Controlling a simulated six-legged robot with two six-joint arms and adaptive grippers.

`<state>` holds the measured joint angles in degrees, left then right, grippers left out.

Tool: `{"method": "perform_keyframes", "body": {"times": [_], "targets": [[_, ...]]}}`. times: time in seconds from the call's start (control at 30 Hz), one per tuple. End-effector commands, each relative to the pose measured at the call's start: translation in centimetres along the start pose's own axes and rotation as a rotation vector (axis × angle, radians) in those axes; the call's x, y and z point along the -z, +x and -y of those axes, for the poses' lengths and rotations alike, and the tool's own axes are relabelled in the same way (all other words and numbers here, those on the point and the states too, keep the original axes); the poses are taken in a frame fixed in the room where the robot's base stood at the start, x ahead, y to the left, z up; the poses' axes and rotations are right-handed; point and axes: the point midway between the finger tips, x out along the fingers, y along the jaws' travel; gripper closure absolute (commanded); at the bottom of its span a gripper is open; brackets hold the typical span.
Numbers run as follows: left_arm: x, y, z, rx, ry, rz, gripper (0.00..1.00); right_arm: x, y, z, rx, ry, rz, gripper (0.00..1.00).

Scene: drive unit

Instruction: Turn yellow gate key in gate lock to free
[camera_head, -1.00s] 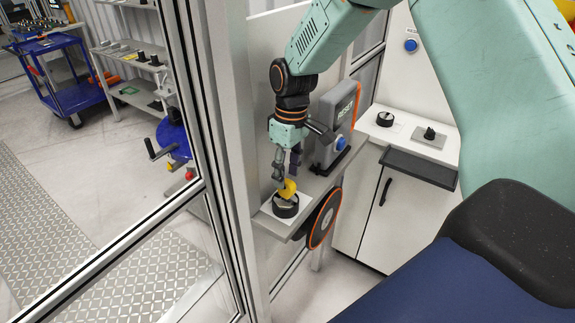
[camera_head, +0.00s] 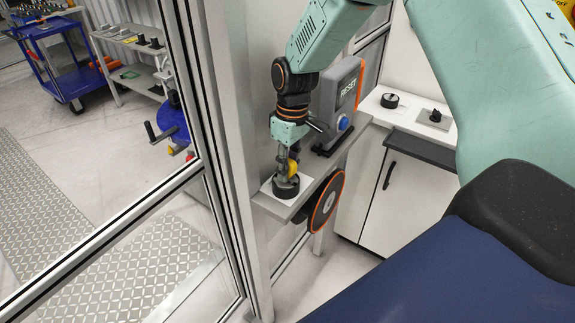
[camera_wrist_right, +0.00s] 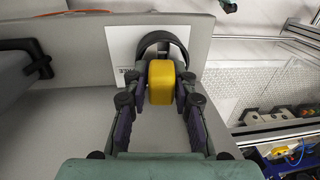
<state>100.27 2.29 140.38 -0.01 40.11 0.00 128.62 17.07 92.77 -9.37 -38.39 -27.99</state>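The yellow gate key (camera_head: 292,170) stands in the round black gate lock (camera_head: 287,191) on a white plate on the grey shelf. My right gripper (camera_head: 286,178) points down at the lock, its fingers around the key. In the right wrist view, the yellow key (camera_wrist_right: 161,82) sits between the two fingertips of my right gripper (camera_wrist_right: 161,92), which appear to press on its sides. Behind it shows the dark ring of the lock (camera_wrist_right: 163,41). The lower part of the key is hidden. My left gripper is not in view.
A grey RESET box (camera_head: 340,95) with a blue button stands behind the lock on the same shelf. A framed glass panel (camera_head: 200,130) is close on the left. A white cabinet (camera_head: 400,200) stands at the right. An orange-rimmed disc (camera_head: 326,200) hangs below the shelf.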

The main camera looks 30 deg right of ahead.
Motion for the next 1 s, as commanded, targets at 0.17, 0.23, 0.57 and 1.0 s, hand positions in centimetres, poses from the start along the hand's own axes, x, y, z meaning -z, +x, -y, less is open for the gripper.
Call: {"method": "perform_keyframes", "body": {"times": [0.17,0.23,0.57,1.0], "targets": [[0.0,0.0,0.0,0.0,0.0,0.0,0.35,0.0,0.0,-0.1,-0.002,-0.002,0.001,0.94],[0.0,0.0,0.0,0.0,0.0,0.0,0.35,0.0,0.0,0.0,-0.001,-0.002,0.0,1.0],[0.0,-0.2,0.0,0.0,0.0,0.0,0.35,0.0,-0.1,0.0,-0.002,0.013,-0.001,1.0],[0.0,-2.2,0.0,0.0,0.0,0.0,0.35,-0.1,-0.2,0.0,-0.001,0.201,-0.02,1.0]]}}
